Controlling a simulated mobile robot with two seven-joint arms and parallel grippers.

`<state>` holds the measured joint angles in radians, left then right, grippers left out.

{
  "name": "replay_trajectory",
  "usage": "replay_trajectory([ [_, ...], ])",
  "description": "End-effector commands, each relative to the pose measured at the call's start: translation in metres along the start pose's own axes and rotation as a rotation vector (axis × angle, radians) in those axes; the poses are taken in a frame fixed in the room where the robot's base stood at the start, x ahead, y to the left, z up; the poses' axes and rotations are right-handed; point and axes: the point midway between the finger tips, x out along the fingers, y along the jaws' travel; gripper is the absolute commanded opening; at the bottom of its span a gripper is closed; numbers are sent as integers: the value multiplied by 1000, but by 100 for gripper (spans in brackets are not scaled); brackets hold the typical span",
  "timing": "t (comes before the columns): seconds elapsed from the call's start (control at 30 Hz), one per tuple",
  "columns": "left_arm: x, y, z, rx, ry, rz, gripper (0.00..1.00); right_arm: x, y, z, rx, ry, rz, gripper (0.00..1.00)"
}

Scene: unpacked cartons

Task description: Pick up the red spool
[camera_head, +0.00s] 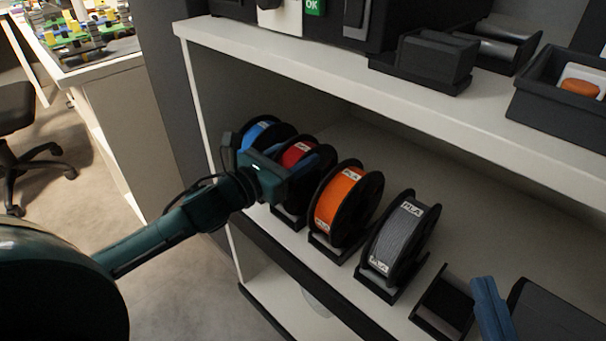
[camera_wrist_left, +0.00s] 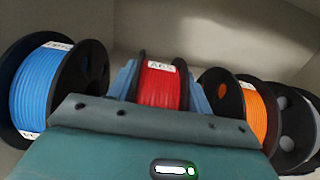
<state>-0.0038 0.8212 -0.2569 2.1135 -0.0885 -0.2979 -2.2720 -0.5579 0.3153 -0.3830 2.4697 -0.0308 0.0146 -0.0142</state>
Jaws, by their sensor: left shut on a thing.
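The red spool (camera_head: 297,152) has black flanges and stands on the shelf between the blue and orange spools. In the left wrist view the red spool (camera_wrist_left: 158,86) is upright and centred, with a blue finger on each side. My left gripper (camera_head: 293,168) is shut on the red spool; its body hides part of the spool in the head view. The fingers also show in the left wrist view (camera_wrist_left: 161,92). A blue finger of my right gripper (camera_head: 491,308) shows at the lower right of the head view, apart from the spools; its opening cannot be seen.
The blue spool (camera_head: 258,131) is close on the left, the orange spool (camera_head: 338,200) close on the right, and the grey spool (camera_head: 402,238) further right. An empty black holder (camera_head: 440,312) follows. The upper shelf (camera_head: 300,72) overhangs the row and carries black boxes and a tray (camera_head: 560,113).

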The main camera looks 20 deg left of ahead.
Motion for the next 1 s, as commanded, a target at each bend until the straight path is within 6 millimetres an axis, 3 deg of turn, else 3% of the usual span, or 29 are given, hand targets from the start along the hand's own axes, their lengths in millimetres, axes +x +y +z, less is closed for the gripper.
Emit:
replay_trajectory([
  [0.4, 0, 0, 0, -1, 0, 0, 0, 0, 0, 1, 1, -2, 2, 0],
  [0.77, 0, 0, 3, 1, -4, -1, 0, 0, 0, 0, 2, -2, 2, 0],
  [1.0, 0, 0, 23, 3, -5, -2, 0, 0, 0, -6, 11, -30, 6, 0],
])
